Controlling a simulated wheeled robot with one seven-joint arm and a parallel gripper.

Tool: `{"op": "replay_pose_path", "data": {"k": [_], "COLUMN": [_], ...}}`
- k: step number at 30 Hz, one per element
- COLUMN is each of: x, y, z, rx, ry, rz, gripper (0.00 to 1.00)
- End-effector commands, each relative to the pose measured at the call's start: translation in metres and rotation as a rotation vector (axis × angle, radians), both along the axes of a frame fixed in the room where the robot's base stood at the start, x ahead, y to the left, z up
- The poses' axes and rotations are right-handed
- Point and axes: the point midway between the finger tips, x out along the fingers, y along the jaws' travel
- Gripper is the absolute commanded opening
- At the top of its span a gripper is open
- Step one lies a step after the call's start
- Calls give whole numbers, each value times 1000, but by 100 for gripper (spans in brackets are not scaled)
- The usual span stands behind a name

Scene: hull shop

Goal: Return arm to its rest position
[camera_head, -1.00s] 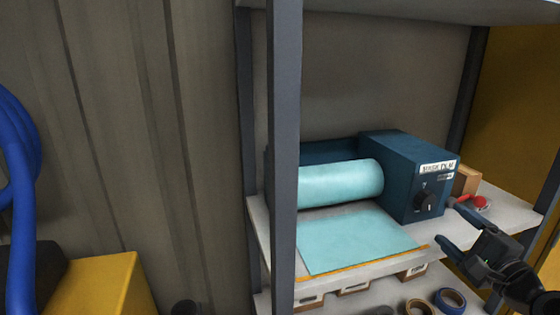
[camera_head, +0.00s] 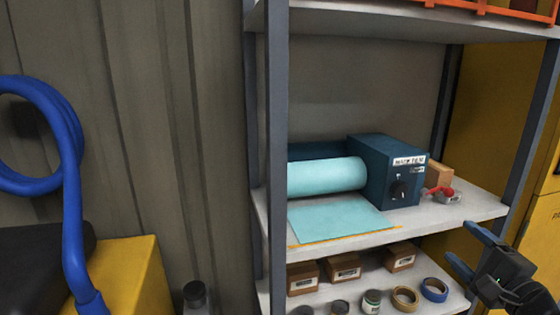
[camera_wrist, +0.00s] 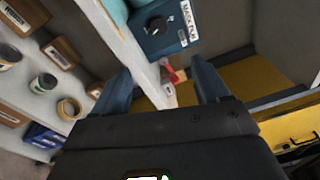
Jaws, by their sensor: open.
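My gripper (camera_head: 468,248) is at the lower right of the head view, in front of the right end of the shelf rack. Its two blue-grey fingers are spread apart with nothing between them. In the wrist view the gripper (camera_wrist: 163,90) shows its fingers wide apart, with the shelf edge and a small red-handled item (camera_wrist: 175,76) visible beyond the gap. That red item (camera_head: 440,193) lies on the middle shelf, clear of the fingers. The dark blue film dispenser (camera_head: 385,170) with its light teal roll (camera_head: 325,176) stands on the same shelf.
The lower shelf holds small boxes (camera_head: 345,267), tape rolls (camera_head: 405,297) and cans. A yellow cabinet (camera_head: 545,230) stands at the right. A blue hose (camera_head: 72,200) hangs at the left.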

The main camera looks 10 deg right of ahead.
Motion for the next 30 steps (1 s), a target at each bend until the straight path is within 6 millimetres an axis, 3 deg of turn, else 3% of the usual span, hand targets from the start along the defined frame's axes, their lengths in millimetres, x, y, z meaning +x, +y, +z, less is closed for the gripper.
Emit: {"op": "replay_pose_path", "data": {"k": [11,20,26,30], "x": [-18,-52,-97,-146], "y": [15,41,72,101], "z": [-27,-66,-101,-123], "rx": [-91,-257,-459,-673], "ry": [59,152,245,317], "rz": [-23,-46,-49,-33], "gripper": [74,74,74,74]}}
